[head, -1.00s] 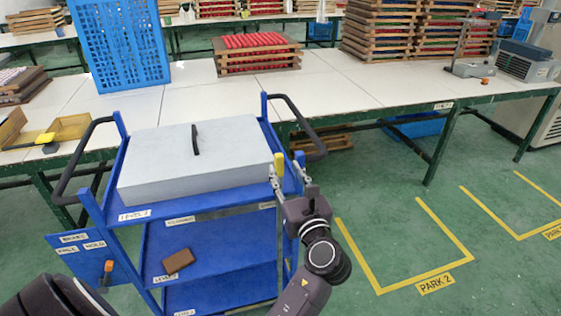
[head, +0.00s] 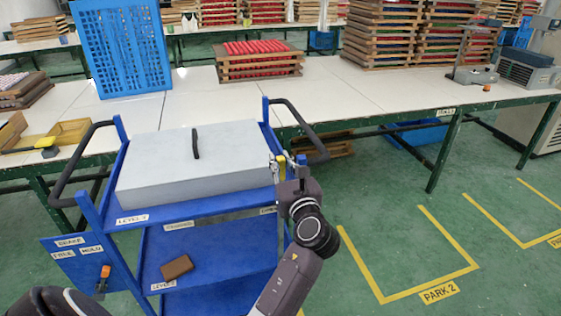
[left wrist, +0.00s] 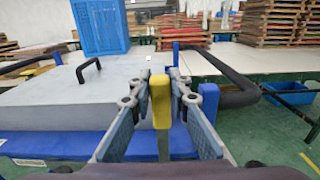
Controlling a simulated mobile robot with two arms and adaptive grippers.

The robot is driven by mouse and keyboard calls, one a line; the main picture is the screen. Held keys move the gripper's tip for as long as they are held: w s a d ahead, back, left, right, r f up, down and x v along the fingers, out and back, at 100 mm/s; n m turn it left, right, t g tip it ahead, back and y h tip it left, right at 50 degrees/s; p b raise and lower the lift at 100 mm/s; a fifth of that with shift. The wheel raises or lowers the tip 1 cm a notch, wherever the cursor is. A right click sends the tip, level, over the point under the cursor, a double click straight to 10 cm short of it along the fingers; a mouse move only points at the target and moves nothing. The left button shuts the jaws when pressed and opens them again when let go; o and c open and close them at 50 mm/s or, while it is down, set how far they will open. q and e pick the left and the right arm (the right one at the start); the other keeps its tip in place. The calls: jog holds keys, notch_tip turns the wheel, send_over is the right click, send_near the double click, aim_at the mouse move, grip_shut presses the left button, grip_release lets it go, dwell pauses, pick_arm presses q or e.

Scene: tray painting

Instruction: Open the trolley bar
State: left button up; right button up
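The blue trolley (head: 205,205) stands in front of the long table, with a large grey box (head: 195,165) with a black handle on its top level. A yellow-topped upright piece (head: 281,166), which looks like the bar's grip, stands at the trolley's right end. My left gripper (head: 288,164) is at that piece. In the left wrist view the yellow piece (left wrist: 160,102) stands between the two open fingers (left wrist: 162,80), with its lower part grey. The fingers do not look clamped on it; contact is hard to judge. My right gripper is not in view.
Black curved trolley handles (head: 305,125) rise near my left gripper. A brown block (head: 176,267) lies on the middle shelf. The white-topped table (head: 350,92) holds a blue crate (head: 121,45) and stacked wooden trays. Green floor with a yellow-marked bay (head: 410,255) is clear on the right.

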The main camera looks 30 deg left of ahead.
pick_arm(q)
grip_shut()
jog(key=shift+w+d+p, duration=0.45)
jog(key=shift+w+d, duration=0.65)
jog(key=shift+w, duration=0.1)
